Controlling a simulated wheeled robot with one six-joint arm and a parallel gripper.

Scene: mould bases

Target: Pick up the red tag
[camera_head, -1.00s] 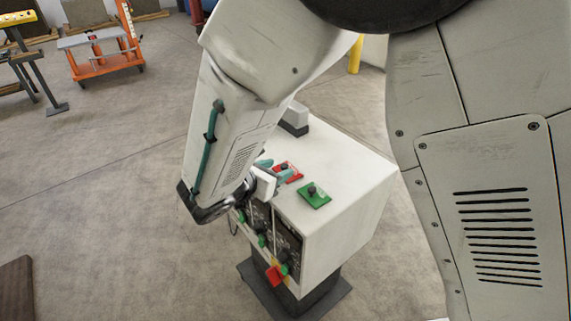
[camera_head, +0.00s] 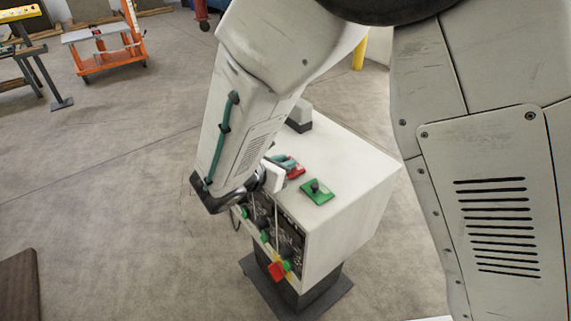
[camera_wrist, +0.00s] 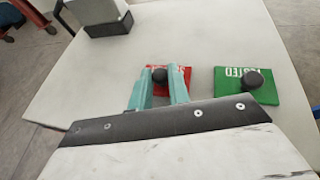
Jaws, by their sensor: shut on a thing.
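The red tag (camera_head: 296,172) lies on the white top of the control box (camera_head: 347,172), near its front edge. It is a flat red plate with a black knob, and it also shows in the wrist view (camera_wrist: 180,74). My gripper (camera_head: 284,163) has teal fingers and is over the tag. In the wrist view my gripper (camera_wrist: 160,84) has one finger on each side of the black knob (camera_wrist: 159,75), shut on it. The fingers hide part of the tag and its lettering. I cannot tell whether the tag touches the box top.
A green tag (camera_head: 317,192) with its own black knob lies close to the right of the red one. A grey and black block (camera_head: 299,117) stands at the back of the box top. Knobs and a red switch (camera_head: 279,269) project from the front panel.

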